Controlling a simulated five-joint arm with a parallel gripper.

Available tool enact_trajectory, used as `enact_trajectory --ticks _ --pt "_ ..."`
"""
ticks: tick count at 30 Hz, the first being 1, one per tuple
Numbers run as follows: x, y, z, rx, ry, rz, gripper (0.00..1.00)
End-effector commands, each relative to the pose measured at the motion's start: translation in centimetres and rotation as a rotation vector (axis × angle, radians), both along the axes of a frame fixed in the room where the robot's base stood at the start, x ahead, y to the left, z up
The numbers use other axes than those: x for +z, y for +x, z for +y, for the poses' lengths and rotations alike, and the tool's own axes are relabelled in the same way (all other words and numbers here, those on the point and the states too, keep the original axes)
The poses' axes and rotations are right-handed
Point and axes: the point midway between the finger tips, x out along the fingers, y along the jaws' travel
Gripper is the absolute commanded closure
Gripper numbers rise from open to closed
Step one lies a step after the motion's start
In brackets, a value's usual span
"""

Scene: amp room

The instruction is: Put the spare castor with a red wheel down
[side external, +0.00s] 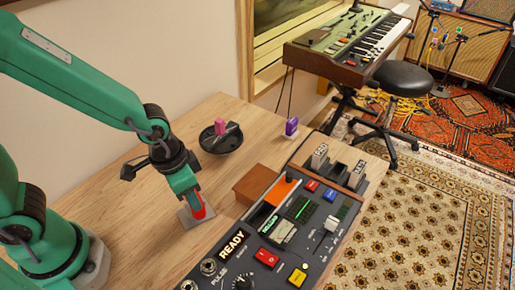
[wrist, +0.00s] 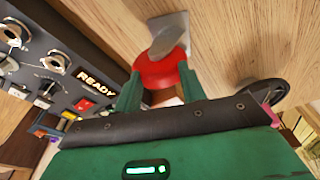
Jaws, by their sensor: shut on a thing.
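The castor has a red wheel (side external: 198,207) and a grey metal plate (side external: 187,221). My gripper (side external: 190,194) points down over the wooden table and is shut on the red wheel. The plate is at the lower end, at or very near the tabletop; I cannot tell whether it touches. In the wrist view the red wheel (wrist: 160,72) sits between the two green fingers, with the grey fork and plate (wrist: 169,32) beyond it. Part of the wheel is hidden by the fingers.
A control panel (side external: 238,243) reading READY stands right of the castor, with a wooden block (side external: 254,184) at its back. A dark round dish (side external: 228,143) holding a pink piece and a small purple object (side external: 291,126) stand farther back. Bare tabletop (side external: 150,205) lies left of the castor.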

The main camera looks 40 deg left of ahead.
Motion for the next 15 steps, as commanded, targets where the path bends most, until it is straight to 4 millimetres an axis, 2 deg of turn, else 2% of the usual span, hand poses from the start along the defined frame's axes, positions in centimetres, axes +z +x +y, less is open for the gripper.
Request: enact_trajectory --ticks 7,8,9,11,15 --pt "-0.24 0.05 -0.02 0.000 -0.001 -0.002 1.00" --pt "-0.27 0.03 -0.02 0.000 0.000 -0.001 0.56" --pt "-0.25 0.03 -0.01 0.000 0.000 -0.001 0.48" --pt "-0.25 0.03 -0.01 0.000 0.000 -0.001 0.38" --pt "-0.24 0.02 -0.01 0.000 0.000 -0.001 0.38"
